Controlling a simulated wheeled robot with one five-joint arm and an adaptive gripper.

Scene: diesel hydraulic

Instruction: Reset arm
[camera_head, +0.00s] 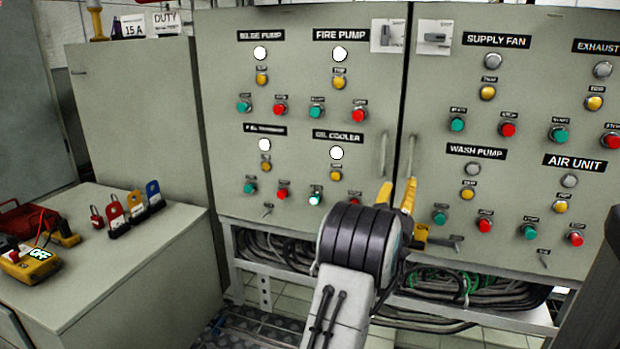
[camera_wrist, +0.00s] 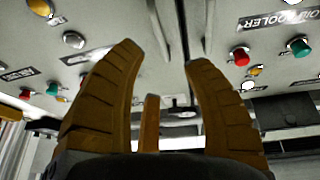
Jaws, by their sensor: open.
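My gripper (camera_head: 397,193) is in front of the grey control cabinet (camera_head: 296,175), near the seam between its two doors and the vertical door handles (camera_head: 410,157). My arm rises from the bottom of the head view. In the wrist view, the yellow-brown fingers of my gripper (camera_wrist: 165,65) stand apart with nothing between them. The cabinet front and a door handle show beyond them. The wrist view shows the panel upside down, with the oil cooler label (camera_wrist: 278,15) at its upper right. Whether the fingers touch the cabinet cannot be told.
A grey bench (camera_head: 130,255) at the left carries a yellow meter (camera_head: 30,264), a red case (camera_head: 28,218) and several coloured padlocks (camera_head: 116,214). Coiled cables (camera_head: 470,290) lie below the cabinet. A dark object (camera_head: 600,285) stands at the right edge.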

